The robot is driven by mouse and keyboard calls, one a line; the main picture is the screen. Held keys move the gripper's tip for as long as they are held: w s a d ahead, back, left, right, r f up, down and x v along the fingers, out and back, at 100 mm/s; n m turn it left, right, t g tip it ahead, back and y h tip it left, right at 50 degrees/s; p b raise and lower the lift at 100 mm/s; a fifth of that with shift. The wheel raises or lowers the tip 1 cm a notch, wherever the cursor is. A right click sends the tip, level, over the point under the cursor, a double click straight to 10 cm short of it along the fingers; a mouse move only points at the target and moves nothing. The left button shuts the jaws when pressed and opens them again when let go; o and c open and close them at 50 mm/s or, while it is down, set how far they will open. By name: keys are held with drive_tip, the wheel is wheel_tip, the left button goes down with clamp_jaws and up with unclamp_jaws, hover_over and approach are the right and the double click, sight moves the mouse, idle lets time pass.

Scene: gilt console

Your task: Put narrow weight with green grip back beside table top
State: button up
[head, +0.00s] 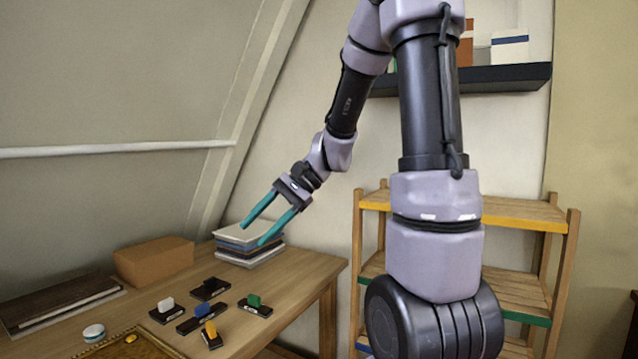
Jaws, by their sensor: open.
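The weight with the green grip (254,308) has a dark, flat base and a small upright green handle. It stands on the wooden table (262,331), towards the right edge, at the right of a group of similar weights. My gripper (253,234) has two teal fingers spread apart with nothing between them. It hangs in the air above the table, over the stack of books as seen in the head view, and appears clear of the weights.
A gilt-edged piece (160,345) lies at the front, beside a small round tin (94,332). Books (250,251) and a brown box (154,262) stand behind. A shelf rack (520,213) is right.

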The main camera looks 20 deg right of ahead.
drive_tip(key=s+d+r+n+t+h, duration=0.4)
drive_tip(key=s+d+r+t+h, duration=0.3)
drive_tip(key=s+d+r, duration=0.2)
drive_tip(key=shift+s+r, duration=0.65)
drive_tip(key=shift+s, duration=0.05)
idle(0.6)
